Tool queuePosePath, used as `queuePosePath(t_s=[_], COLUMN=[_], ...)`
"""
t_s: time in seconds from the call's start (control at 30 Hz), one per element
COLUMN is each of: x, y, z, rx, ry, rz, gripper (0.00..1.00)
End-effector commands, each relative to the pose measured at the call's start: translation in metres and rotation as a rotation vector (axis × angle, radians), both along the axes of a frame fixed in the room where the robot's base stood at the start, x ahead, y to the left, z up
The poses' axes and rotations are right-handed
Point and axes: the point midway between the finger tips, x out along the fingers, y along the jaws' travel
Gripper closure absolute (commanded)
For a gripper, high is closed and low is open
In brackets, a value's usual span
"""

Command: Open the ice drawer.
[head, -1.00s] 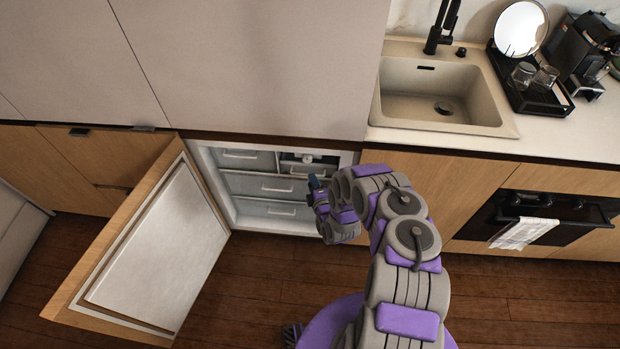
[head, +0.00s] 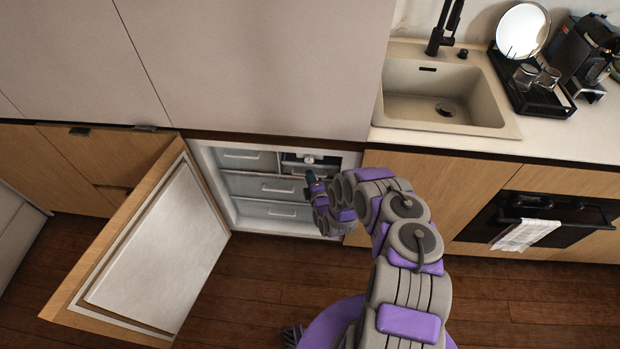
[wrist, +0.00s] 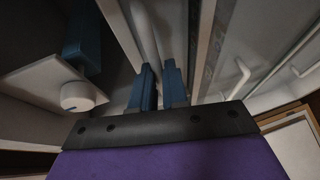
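The opened fridge compartment (head: 234,209) holds white-fronted drawers with bar handles. The small upper-right drawer (head: 295,168), below a recess with a dial, is probably the ice drawer; it looks pushed in and is partly hidden by my gripper. My gripper (head: 310,178) is in front of this drawer in the head view. In the wrist view my two blue fingertips (wrist: 159,72) are close together with a narrow gap. A pale bar (wrist: 148,35) lies in line with that gap; I cannot tell whether the fingers grip it.
The compartment door (head: 165,250) stands wide open to the left. A wider drawer (head: 262,187) sits below, and its handle (wrist: 236,76) shows in the wrist view. A white dial (wrist: 78,96) is near my fingers. The wooden floor (head: 270,275) in front is clear.

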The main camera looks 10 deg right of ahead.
Motion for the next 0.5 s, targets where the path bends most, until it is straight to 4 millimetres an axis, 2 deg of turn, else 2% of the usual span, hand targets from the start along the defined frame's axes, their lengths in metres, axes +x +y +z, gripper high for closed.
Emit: queuePosePath(t_s=[0.03, 0.1, 0.5], x=[-0.0003, -0.0003, -0.0006], y=[-0.0002, -0.0002, -0.0011], z=[-0.0006, -0.0008, -0.0022], rx=[0.000, 0.000, 0.000], ry=[0.002, 0.002, 0.005], rz=[0.000, 0.000, -0.003], gripper=[0.94, 1.00, 1.00])
